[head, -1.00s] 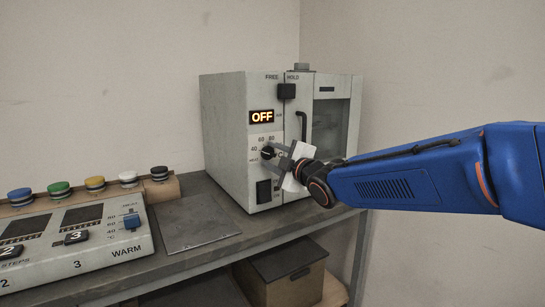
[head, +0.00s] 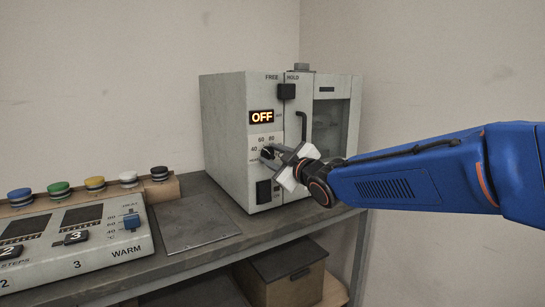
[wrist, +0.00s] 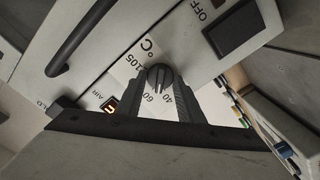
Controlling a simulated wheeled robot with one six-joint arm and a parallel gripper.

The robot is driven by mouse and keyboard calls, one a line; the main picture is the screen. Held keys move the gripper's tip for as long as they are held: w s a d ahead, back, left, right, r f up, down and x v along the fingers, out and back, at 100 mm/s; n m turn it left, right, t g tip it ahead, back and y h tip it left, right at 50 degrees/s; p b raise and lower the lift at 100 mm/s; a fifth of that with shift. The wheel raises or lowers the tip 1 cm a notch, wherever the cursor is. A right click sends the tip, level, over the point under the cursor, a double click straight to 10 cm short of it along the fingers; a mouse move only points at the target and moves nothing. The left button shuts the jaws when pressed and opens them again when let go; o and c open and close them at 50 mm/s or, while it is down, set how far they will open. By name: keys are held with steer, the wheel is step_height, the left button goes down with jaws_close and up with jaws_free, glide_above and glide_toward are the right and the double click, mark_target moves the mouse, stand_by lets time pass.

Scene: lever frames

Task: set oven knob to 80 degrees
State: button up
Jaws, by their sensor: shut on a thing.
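The oven (head: 225,130) is a pale box on the bench, and its display (head: 262,117) reads OFF. The round black knob (wrist: 160,76) sits on a white scale plate (wrist: 127,68) with marks including 40, 60 and 105 °C. My gripper (wrist: 162,84) is shut on the knob, with one dark finger on each side of it. A light pointer line on the knob faces the lower edge of the wrist view, near the 40 and 60 marks; its exact setting is unclear. In the head view my gripper (head: 272,153) partly covers the knob and scale.
A black rocker switch (head: 263,191) is below the knob. A dark door handle (head: 302,126) is close to its right, and a black slider (head: 286,91) is above. A flat grey plate (head: 195,222) lies between.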

steer(key=m, duration=1.2)
steer(key=shift+d+f+m, duration=0.1)
steer(key=shift+d+m, duration=0.05)
steer(key=shift+m, duration=0.15)
stand_by(0.4)
steer(key=o, duration=1)
steer(key=shift+o, duration=0.2)
